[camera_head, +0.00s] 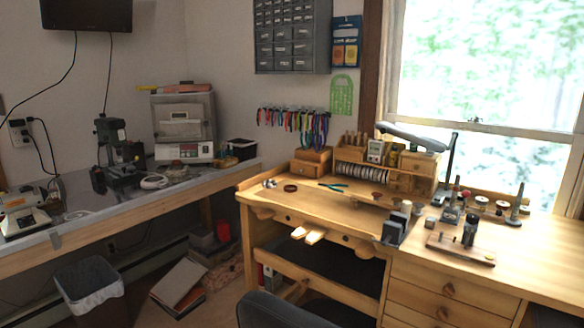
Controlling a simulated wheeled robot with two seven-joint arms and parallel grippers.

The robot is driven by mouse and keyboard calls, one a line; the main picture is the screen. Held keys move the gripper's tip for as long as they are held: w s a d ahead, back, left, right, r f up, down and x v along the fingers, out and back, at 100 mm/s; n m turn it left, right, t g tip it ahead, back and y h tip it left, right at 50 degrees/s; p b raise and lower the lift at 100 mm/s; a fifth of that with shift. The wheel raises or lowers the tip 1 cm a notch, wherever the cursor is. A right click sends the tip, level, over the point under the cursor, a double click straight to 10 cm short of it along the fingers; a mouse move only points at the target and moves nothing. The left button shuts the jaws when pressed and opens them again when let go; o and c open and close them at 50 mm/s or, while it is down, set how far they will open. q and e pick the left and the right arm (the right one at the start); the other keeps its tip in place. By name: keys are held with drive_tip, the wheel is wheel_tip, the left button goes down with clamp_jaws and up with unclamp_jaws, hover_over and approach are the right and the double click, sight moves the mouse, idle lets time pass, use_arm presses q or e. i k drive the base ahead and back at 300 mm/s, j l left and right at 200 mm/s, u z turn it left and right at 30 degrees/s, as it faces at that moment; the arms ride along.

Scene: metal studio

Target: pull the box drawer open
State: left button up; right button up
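A small wooden box (311,161) stands at the back left of the wooden workbench (480,262). Its front appears closed; the detail is too small to be sure. A wooden organizer (404,182) with small drawers and compartments stands to its right. The bench has a stack of wide wooden drawers (470,297) with round knobs under its right side, and they look shut. I cannot tell from this view which of these is the box drawer. Neither of my grippers shows in the head view.
Pliers (333,186), small dark blocks (394,228) and a wooden tool stand (461,249) lie on the bench. A dark chair (275,311) stands before it. A grey-topped table (95,205) runs along the left, with a waste bin (90,290) below.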

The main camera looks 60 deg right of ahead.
sight(302, 170)
drive_tip(key=i+z, duration=0.3)
drive_tip(key=i, duration=0.15)
drive_tip(key=i+j+z, duration=0.1)
drive_tip(key=i+z, duration=0.25)
drive_tip(key=i+j+z, duration=0.3)
drive_tip(key=i, duration=0.25)
drive_tip(key=i+z, duration=0.2)
drive_tip(key=z, duration=0.2)
drive_tip(key=i+z, duration=0.25)
drive_tip(key=z, duration=0.2)
drive_tip(key=i+z, duration=0.2)
drive_tip(key=z, duration=0.2)
drive_tip(key=i+j+z, duration=0.2)
drive_tip(key=z, duration=0.25)
drive_tip(key=i+j+z, duration=0.15)
drive_tip(key=z, duration=0.25)
drive_tip(key=i+j+z, duration=0.1)
drive_tip(key=j+z, duration=0.2)
drive_tip(key=z, duration=0.15)
